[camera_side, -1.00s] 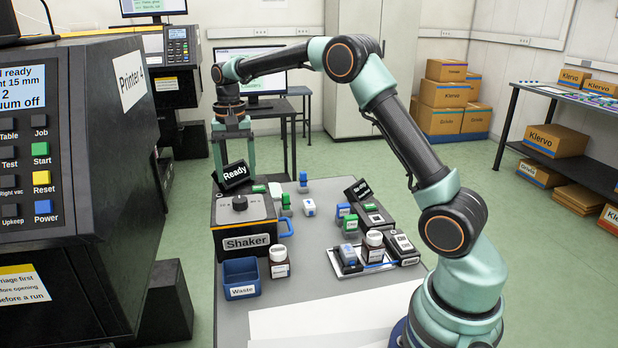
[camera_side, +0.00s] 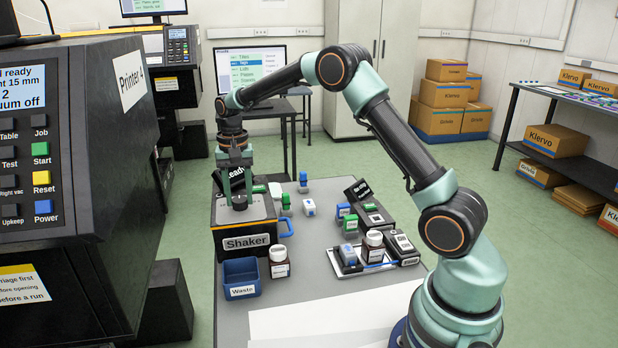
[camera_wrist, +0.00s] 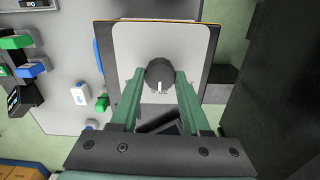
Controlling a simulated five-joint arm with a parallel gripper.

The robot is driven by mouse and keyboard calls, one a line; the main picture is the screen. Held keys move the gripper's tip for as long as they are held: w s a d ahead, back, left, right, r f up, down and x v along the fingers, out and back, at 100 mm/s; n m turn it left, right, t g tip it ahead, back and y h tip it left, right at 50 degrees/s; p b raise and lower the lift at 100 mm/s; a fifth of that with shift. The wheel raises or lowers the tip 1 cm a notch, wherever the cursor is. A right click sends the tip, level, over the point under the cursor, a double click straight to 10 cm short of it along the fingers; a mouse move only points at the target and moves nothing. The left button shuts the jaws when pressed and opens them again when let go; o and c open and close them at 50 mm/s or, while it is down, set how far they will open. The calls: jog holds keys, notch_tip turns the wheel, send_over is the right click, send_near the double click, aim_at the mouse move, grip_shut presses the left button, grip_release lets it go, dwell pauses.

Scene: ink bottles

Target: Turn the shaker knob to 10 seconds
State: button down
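The shaker (camera_side: 247,243) is a dark box with a grey top and a "Shaker" label, at the left of the grey table in the side view. Its round black knob (camera_wrist: 160,75) has a white pointer mark that lies toward my gripper's side in the wrist view. My gripper (camera_side: 238,200) points down over the knob. In the wrist view its two green fingers (camera_wrist: 160,80) are apart, with tips on either side of the knob's lower part. I cannot tell whether they touch it. The shaker's "Ready" display (camera_side: 237,173) is partly hidden behind my gripper.
A blue waste bin (camera_side: 241,280) and a brown bottle (camera_side: 279,262) stand in front of the shaker. A blue handle (camera_side: 286,228) sticks out at its right. A large printer (camera_side: 105,180) is at the left.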

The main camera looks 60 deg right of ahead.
jog(key=shift+n, duration=0.5)
jog(key=n, duration=0.4)
jog(key=shift+n, duration=0.4)
jog(key=n, duration=0.6)
jog(key=shift+r, duration=0.1)
jog(key=shift+w, duration=0.1)
jog(key=shift+c, duration=1.9)
grip_release()
